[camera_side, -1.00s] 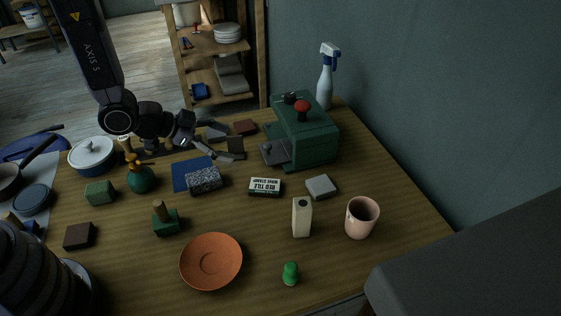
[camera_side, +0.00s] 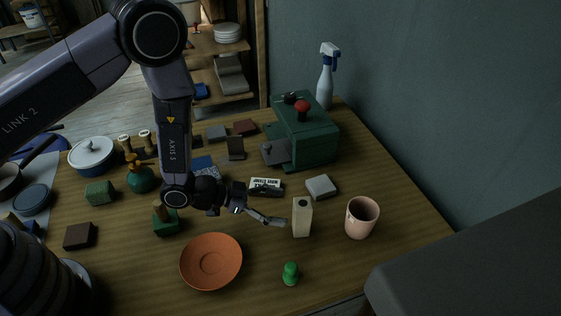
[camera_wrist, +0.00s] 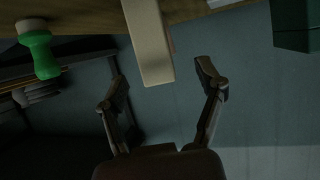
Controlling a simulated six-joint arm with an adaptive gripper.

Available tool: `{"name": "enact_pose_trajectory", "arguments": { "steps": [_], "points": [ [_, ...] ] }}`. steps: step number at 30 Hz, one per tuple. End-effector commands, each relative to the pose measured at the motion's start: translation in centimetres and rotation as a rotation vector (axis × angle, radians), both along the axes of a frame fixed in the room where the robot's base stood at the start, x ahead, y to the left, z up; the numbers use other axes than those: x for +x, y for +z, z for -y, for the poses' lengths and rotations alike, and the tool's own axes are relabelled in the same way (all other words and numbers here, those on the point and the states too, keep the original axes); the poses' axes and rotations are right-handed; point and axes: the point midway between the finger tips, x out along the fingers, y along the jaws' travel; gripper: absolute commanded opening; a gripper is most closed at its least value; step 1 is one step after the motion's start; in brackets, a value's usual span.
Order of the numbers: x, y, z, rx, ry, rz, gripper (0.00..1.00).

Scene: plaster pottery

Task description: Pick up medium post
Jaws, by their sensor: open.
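The cream, upright square-sided post (camera_side: 302,218), which I take as the medium post, stands on the table right of centre, with a dark spot on its top. In the wrist view the post (camera_wrist: 148,42) hangs from the upper edge, a little left of the midline between the fingers. My gripper (camera_side: 272,219) is low over the table, just left of the post, with its fingers pointing toward it. In the wrist view my gripper (camera_wrist: 164,98) is open, with nothing between the fingertips. The side view does not clearly show whether the fingers flank the post.
A green peg (camera_side: 290,274) and an orange dish (camera_side: 211,262) stand in front. A pink mug (camera_side: 361,218) is right of the post, with a grey block (camera_side: 320,187) behind. A black-and-white stamp box (camera_side: 266,187) and a green machine (camera_side: 312,137) are farther back.

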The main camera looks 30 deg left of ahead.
Motion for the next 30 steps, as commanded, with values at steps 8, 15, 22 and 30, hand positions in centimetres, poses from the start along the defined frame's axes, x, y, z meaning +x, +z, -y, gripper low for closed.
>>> {"name": "enact_pose_trajectory", "arguments": {
  "steps": [8, 15, 22, 30],
  "points": [
    [1.2, -0.6, 3.3, -0.001, -0.003, 0.002, 0.7],
    [2.2, -1.5, 4.7, 0.0, 0.0, 0.0, 0.7],
    [2.2, -1.5, 4.7, 0.001, 0.001, 0.0, 0.63],
    [2.2, -1.5, 4.7, 0.0, 0.001, 0.0, 0.28]
  ]
}}
